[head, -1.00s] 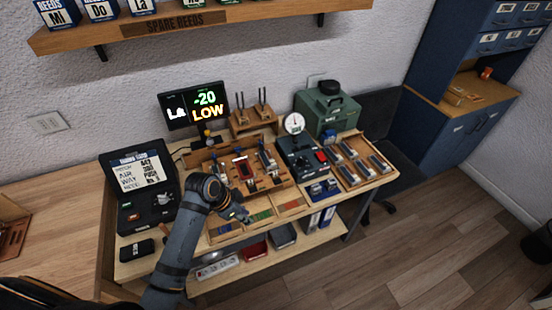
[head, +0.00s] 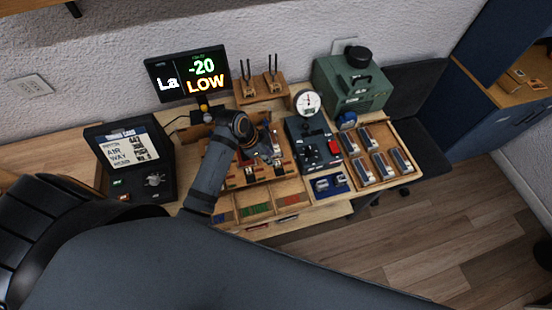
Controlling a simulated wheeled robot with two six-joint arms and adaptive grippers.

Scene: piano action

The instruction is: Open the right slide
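The wooden work tray (head: 232,184) sits on the bench below the monitor, with small metal and red parts in it. A small upright metal piece (head: 276,141) stands on the tray's right side; I take it for the right slide, but it is too small to tell whether it is open or shut. My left gripper (head: 258,152) is over the middle of the tray, just left of that piece. Its wrist hides the tray's left half, and its fingers are too small and dark to read. My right gripper is not in view.
The monitor (head: 189,76) reads La, -20, LOW. A dark device with a round dial (head: 309,102) and a tray of several reed blocks (head: 408,135) stand to the right. A green case (head: 352,88) is behind. My own large arm link fills the foreground.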

